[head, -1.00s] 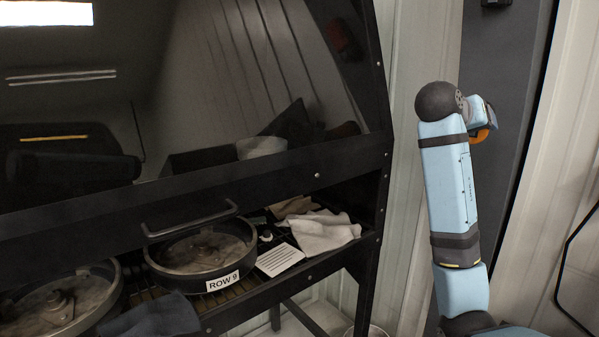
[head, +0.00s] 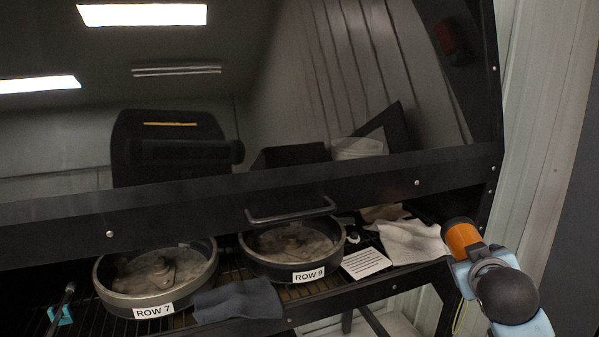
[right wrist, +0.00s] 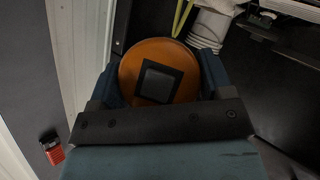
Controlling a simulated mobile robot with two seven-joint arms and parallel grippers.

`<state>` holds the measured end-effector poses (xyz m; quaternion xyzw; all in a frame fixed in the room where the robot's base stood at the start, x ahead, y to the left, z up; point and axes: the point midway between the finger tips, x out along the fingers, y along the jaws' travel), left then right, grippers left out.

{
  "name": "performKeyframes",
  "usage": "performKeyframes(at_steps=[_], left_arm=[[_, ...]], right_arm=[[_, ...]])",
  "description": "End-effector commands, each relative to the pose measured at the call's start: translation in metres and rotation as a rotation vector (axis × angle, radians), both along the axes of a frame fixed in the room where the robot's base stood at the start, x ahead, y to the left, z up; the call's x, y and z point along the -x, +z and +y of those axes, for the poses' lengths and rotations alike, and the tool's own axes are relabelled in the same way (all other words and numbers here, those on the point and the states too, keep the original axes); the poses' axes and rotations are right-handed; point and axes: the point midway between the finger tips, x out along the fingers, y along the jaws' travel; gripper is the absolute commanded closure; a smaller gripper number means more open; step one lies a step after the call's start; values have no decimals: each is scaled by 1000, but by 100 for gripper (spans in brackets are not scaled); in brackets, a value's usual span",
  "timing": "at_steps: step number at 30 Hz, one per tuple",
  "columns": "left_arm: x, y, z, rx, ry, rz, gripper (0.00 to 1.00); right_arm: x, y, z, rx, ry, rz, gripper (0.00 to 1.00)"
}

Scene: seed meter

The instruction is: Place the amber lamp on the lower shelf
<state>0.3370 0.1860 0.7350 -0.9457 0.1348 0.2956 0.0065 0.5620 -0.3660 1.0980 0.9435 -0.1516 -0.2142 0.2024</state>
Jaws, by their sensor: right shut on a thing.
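The amber lamp (head: 462,238) is an orange cylinder with a dark end, held at the right of the cabinet's front edge. My right gripper (head: 480,262) is shut on it. In the right wrist view the lamp (right wrist: 137,62) shows as a round orange disc with a dark square at its centre, between the two fingers of the right gripper (right wrist: 160,78). My left gripper is not in view. A slatted shelf (head: 235,268) spans the cabinet under the dark glass; I cannot tell whether it is the lower shelf.
On the shelf are a ROW 7 meter (head: 155,272), a ROW 9 meter (head: 292,250), a dark cloth (head: 238,300), a white card (head: 366,263) and a pale cloth (head: 412,242). The right wrist view shows a whitish ribbed bucket (right wrist: 207,28) and a red object (right wrist: 54,153).

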Motion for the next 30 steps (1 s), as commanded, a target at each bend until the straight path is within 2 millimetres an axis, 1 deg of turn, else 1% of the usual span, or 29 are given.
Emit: performKeyframes(at_steps=[1,9,17,19,26,30], left_arm=[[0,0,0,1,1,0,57],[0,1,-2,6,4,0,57],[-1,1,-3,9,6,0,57],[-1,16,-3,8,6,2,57],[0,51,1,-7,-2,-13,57],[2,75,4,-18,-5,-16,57]], right_arm=[[-1,-3,12,-6,11,0,69],[-3,-12,72,-6,65,0,69],[-2,-8,125,-4,111,-1,69],[0,-1,124,8,121,3,69],[8,1,122,23,178,3,69],[17,5,122,29,224,6,69]])
